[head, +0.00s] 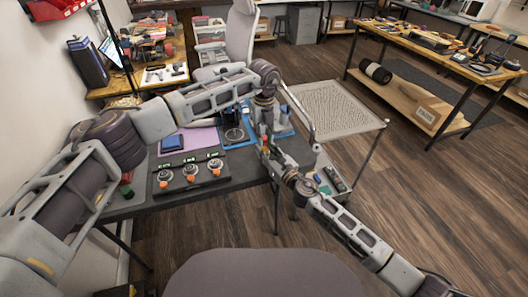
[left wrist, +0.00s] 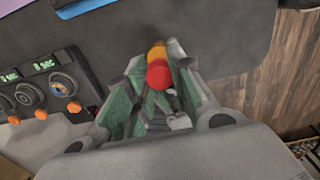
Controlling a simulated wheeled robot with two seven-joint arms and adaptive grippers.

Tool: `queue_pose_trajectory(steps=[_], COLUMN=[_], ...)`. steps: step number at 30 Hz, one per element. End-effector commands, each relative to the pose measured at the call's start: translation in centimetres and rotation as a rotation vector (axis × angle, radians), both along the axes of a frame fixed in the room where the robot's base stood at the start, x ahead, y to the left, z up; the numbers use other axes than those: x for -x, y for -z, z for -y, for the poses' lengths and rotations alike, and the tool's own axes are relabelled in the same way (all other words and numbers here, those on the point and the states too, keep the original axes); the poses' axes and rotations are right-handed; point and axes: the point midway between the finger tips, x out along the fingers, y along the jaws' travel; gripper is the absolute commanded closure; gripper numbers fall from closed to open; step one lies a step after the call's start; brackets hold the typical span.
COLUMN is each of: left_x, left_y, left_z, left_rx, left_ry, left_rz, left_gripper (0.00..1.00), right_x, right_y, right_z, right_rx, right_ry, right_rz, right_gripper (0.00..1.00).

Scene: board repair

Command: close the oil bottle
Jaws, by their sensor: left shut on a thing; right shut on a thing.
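My two grippers meet above the right end of the dark workbench. My left gripper (head: 266,130) comes down from above, and my right gripper (head: 271,155) comes up from the lower right. In the left wrist view, my left gripper (left wrist: 152,98) is shut around a round red cap (left wrist: 159,76). Right behind the cap is the orange-yellow oil bottle (left wrist: 157,52), between what look like my right gripper's fingers. The bottle is mostly hidden by the cap and the fingers. I cannot tell whether cap and bottle touch.
A control box with several knobs (head: 189,174) stands on the bench (head: 232,186). A purple mat (head: 201,138) and a blue-edged tray lie behind.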

Motion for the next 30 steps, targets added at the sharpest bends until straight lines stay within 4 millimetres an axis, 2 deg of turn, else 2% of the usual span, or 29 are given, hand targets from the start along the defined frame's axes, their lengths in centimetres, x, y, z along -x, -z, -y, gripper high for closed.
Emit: queue_pose_trajectory(steps=[30], left_x=[-0.15], left_y=[-0.01], left_z=[-0.05], left_rx=[-0.001], left_ry=[0.826], left_rz=[0.004], left_gripper=[1.00], right_x=[0.10], right_y=[0.00], right_z=[-0.12], right_rx=[0.000], right_ry=[-0.003], right_rz=[0.000], right_gripper=[1.00])
